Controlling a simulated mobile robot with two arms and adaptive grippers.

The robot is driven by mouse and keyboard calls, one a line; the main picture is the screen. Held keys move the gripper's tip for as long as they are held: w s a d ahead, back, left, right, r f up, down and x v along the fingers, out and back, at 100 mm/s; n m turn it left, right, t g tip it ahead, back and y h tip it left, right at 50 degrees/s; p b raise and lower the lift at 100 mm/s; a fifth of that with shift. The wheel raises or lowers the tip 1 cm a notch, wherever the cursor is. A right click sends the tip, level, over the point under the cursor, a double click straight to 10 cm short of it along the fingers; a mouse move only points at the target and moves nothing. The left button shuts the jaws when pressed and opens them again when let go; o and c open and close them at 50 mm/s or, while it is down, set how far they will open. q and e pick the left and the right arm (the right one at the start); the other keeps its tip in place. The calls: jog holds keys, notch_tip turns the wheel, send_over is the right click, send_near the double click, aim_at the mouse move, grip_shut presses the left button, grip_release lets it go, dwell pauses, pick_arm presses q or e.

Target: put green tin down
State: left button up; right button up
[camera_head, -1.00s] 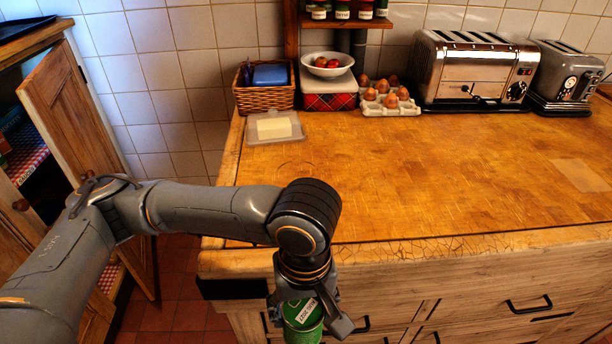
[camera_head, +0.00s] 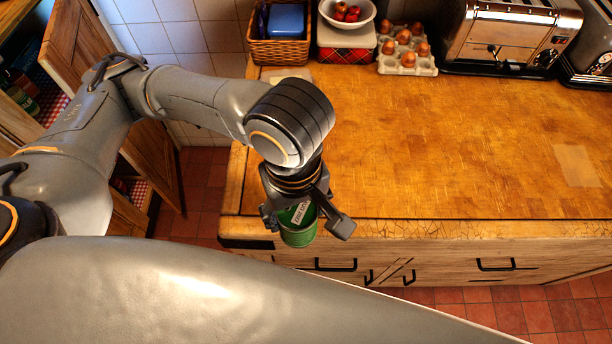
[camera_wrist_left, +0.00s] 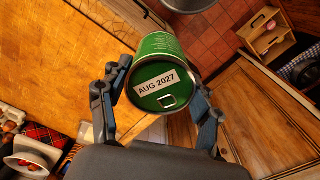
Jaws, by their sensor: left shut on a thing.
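The green tin (camera_head: 299,224) is held by my left gripper (camera_head: 302,215), in front of the wooden counter's (camera_head: 440,150) front edge and over the floor side. In the left wrist view the tin (camera_wrist_left: 160,62) sits between the two fingers, with its end towards the camera and a white label reading "AUG 2027". My left gripper (camera_wrist_left: 158,105) is shut on it. The tin hangs below the gripper in the head view, its upper part partly hidden by the fingers. My right gripper is not in view.
On the counter's back stand a wicker basket (camera_head: 280,48), a white bowl (camera_head: 347,14) on a tartan tin (camera_head: 345,54), an egg tray (camera_head: 408,62) and a toaster (camera_head: 510,38). The middle of the counter is clear. An open cupboard door (camera_head: 82,45) stands at the left.

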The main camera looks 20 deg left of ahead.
pick_arm(q)
jog(key=shift+w+a+f+p, duration=0.35)
jog(key=shift+w+a+f, duration=0.15)
jog(key=shift+w+f, duration=1.6)
jog(key=shift+w+a+f+p, duration=0.4)
jog(key=shift+w+a+f, duration=0.05)
jog(key=shift+w+f, duration=1.6)
jog(key=shift+w+a+f+p, duration=0.35)
jog(key=shift+w+a+f, duration=0.15)
jog(key=shift+w+f, duration=1.6)
jog(key=shift+s+f, duration=0.1)
jog(key=o, duration=1.5)
notch_tip(320, 180, up, 12)
jog(key=shift+r+b, duration=0.1)
jog(key=shift+b, duration=0.55)
